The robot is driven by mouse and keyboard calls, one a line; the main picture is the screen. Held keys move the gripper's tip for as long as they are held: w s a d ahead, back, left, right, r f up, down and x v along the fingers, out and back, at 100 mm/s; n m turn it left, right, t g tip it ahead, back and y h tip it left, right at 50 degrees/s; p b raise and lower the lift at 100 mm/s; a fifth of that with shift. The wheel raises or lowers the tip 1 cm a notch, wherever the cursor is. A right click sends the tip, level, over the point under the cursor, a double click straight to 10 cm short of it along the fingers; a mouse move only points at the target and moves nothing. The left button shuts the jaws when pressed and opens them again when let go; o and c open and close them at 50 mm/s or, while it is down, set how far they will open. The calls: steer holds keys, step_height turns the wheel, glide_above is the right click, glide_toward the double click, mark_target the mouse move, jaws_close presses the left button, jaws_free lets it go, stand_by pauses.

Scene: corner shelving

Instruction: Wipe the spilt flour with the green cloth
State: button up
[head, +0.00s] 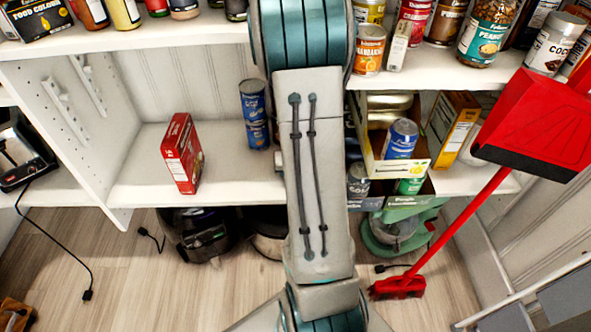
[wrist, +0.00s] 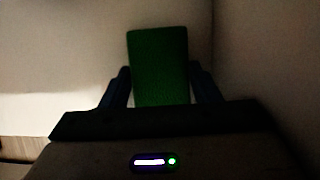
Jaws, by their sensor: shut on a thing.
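The green cloth (wrist: 159,62) is in the wrist view, a dark green upright rectangle between the two fingers of my gripper (wrist: 160,88). My gripper is shut on it. Behind it is a pale, dim surface, and I cannot tell whether the cloth touches it. In the head view my own arm fills the middle, and neither my gripper nor the cloth shows. I see no spilt flour in either view.
A red box (head: 182,153) and stacked blue cans (head: 254,112) stand on the middle shelf (head: 140,190). Right of my arm is a carton of cans (head: 420,165). A red broom (head: 400,286) leans at right. Appliances (head: 200,235) and a cable (head: 85,270) lie below.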

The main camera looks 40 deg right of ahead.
mark_target(261, 176)
steer(key=shift+w+a+p, duration=0.3)
steer(key=shift+w+a, duration=0.6)
steer(key=shift+a, duration=0.45)
steer(key=shift+w+a+p, duration=0.25)
steer(key=shift+w+a, duration=0.65)
steer(key=shift+a, duration=0.5)
steer(key=shift+w+a+p, duration=0.3)
steer(key=shift+w+a, duration=0.6)
steer(key=shift+a, duration=0.45)
step_height(261, 176, up, 6)
steer(key=p, duration=0.6)
step_height(261, 176, up, 3)
steer(key=p, duration=0.3)
